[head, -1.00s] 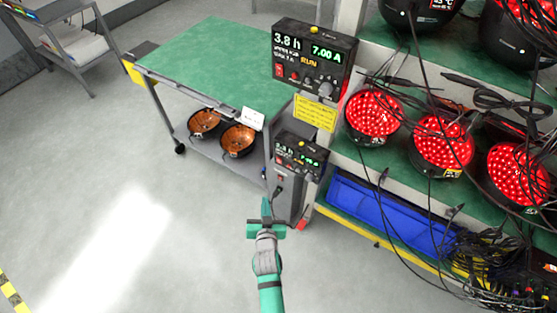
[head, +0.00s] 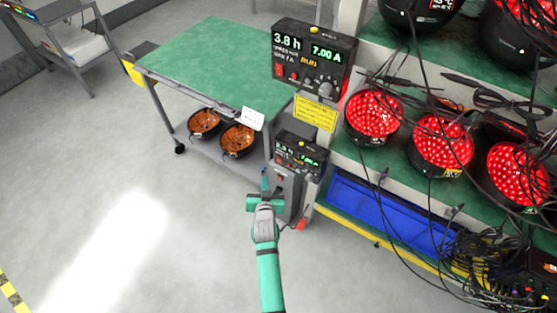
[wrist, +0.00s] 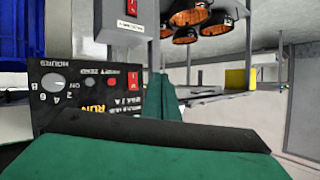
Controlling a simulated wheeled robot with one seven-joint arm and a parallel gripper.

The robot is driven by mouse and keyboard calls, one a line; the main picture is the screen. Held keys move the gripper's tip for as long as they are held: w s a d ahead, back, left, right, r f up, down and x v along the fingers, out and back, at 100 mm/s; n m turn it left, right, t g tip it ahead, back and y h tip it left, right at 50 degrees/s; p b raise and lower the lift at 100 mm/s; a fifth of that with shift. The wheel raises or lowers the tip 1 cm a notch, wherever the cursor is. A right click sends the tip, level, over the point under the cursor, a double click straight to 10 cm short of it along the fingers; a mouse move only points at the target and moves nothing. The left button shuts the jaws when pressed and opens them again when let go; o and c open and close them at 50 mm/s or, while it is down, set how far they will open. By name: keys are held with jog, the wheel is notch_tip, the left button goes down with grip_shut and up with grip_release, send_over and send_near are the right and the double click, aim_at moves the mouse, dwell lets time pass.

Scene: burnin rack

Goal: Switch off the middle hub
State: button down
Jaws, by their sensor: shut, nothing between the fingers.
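Two dark control boxes stand one above the other at the rack's left end: an upper box (head: 306,84) and a lower box (head: 318,158), each with a lit display. A grey housing (head: 287,199) with a red switch sits below the lower box. I cannot tell which unit is named the middle hub. The wrist view shows, upside down, a control panel (wrist: 75,112) with a red rocker switch (wrist: 134,80), and the grey housing (wrist: 122,32) with its red switch (wrist: 132,7). My gripper (head: 264,178) is shut and empty, in front of the grey housing; contact is unclear.
A green-topped cart (head: 215,62) stands to the left, with copper-coloured round units (head: 238,139) on its lower shelf. The rack holds several red-lit round units (head: 442,142), loose cables and a blue bin (head: 390,215). The floor at left is clear.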

send_near(276, 159)
jog(key=shift+w+a+f, duration=0.25)
jog(key=shift+w+f, duration=0.2)
jog(key=shift+w, duration=0.3)
jog(key=shift+w+a+f, duration=0.2)
jog(key=shift+w+f, duration=0.2)
jog(key=shift+w, duration=0.3)
jog(key=shift+w, duration=0.1)
dwell(1.0)
jog(key=shift+w+d, duration=0.25)
jog(key=shift+w+d, duration=0.15)
jog(key=shift+w, duration=0.05)
dwell(0.7)
dwell(0.3)
jog(key=shift+s+a, duration=0.45)
jog(key=shift+s, duration=0.15)
jog(key=shift+s+a+f, duration=0.15)
jog(key=shift+s+a, duration=0.6)
jog(key=shift+s, duration=0.25)
jog(key=shift+s+a+f, duration=0.15)
jog(key=shift+s+a, duration=0.55)
jog(key=shift+s, duration=0.3)
